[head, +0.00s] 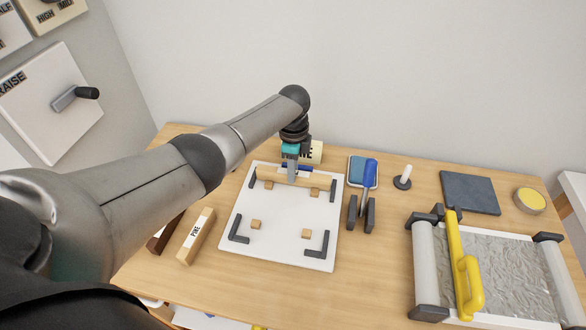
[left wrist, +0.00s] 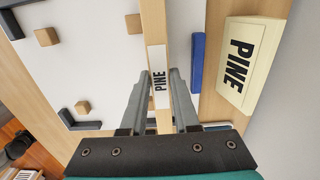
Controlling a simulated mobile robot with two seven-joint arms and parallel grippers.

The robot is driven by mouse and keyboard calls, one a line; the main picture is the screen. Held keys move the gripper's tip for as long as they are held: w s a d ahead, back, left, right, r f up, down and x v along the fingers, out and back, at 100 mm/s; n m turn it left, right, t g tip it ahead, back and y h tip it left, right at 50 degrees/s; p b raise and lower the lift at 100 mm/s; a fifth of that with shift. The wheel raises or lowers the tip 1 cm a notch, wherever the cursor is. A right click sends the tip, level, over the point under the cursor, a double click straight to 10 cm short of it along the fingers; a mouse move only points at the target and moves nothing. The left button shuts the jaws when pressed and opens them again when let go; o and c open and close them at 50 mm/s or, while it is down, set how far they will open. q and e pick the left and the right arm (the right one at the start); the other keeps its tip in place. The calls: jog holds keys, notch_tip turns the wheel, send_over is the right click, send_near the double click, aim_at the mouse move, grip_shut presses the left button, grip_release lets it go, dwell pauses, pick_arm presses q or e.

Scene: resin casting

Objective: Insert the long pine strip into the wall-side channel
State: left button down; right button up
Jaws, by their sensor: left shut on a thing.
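The long pine strip (head: 267,175) spans the wall-side edge of the white board (head: 275,247), between the two far dark corner brackets. My left gripper (head: 291,177) is shut on it near its middle. I cannot tell whether the strip touches the board. My right gripper is not in view.
Small wooden blocks (head: 256,224) and near corner brackets (head: 238,229) sit on the board. Another PINE-labelled strip (head: 197,235) lies left of it. A PINE sign (head: 315,152) stands behind.

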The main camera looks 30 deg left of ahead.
pick_arm(q)
jog(key=shift+f+b, duration=0.3)
jog(key=shift+f, duration=0.1)
jog(key=c, duration=0.6)
grip_release()
jog(key=shift+r, duration=0.1)
notch_tip(320, 180, up, 15)
jog(key=p, duration=0.4)
jog(key=shift+s, duration=0.1)
